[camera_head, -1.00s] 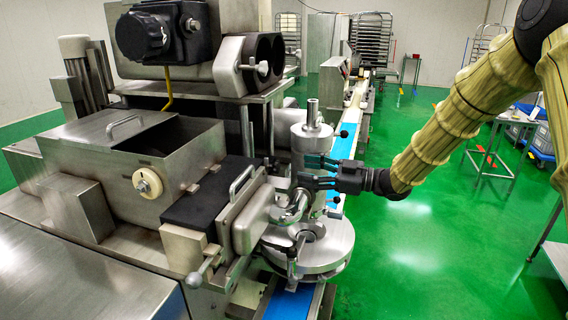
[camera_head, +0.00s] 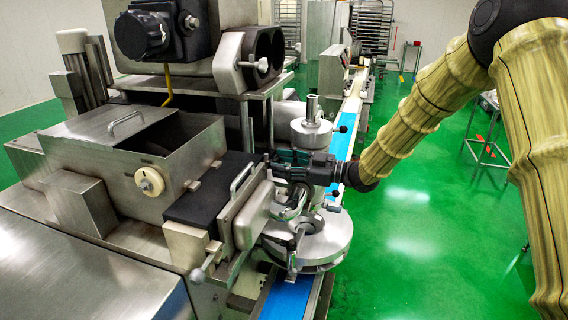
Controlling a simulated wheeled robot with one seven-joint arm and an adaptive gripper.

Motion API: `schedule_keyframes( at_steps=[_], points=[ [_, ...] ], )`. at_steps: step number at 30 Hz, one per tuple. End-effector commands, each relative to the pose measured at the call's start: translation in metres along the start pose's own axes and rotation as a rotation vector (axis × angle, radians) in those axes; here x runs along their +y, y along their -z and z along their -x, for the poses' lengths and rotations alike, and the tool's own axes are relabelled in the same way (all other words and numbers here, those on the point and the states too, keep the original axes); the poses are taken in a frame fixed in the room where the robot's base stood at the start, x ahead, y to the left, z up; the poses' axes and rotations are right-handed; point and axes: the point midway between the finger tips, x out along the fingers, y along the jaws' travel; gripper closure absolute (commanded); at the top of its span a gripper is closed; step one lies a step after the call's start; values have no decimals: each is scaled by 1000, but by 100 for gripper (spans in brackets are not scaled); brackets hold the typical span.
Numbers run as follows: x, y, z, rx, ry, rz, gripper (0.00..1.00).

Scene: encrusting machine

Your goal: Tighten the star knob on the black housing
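The black housing (camera_head: 180,28) sits high on the machine at the upper left, with a large dark knob (camera_head: 140,36) on its front. The knob's lobes are too dark to make out clearly. My gripper (camera_head: 271,164) is lower and to the right of the housing, well apart from it, pointing left in front of the steel column. Its fingers look spread and hold nothing that I can see. The fingertips are close to the right end of the black plate in the picture; I cannot tell whether they touch anything.
A steel hopper (camera_head: 190,139) with a cream knob (camera_head: 149,181) stands below the housing. A black twin-bore block (camera_head: 264,52) is right of it. A handled steel block (camera_head: 248,212) and a round steel base (camera_head: 325,242) are below my gripper.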

Motion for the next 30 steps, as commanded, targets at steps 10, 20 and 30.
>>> schedule_keyframes(
  at_steps=[10, 20, 30],
  points=[
    [0, -1, 0, 0, 0, 4, 92],
    [-2, -5, 0, 0, 0, 98, 92],
    [-4, -8, 0, -1, 0, 329, 92]
  ],
)
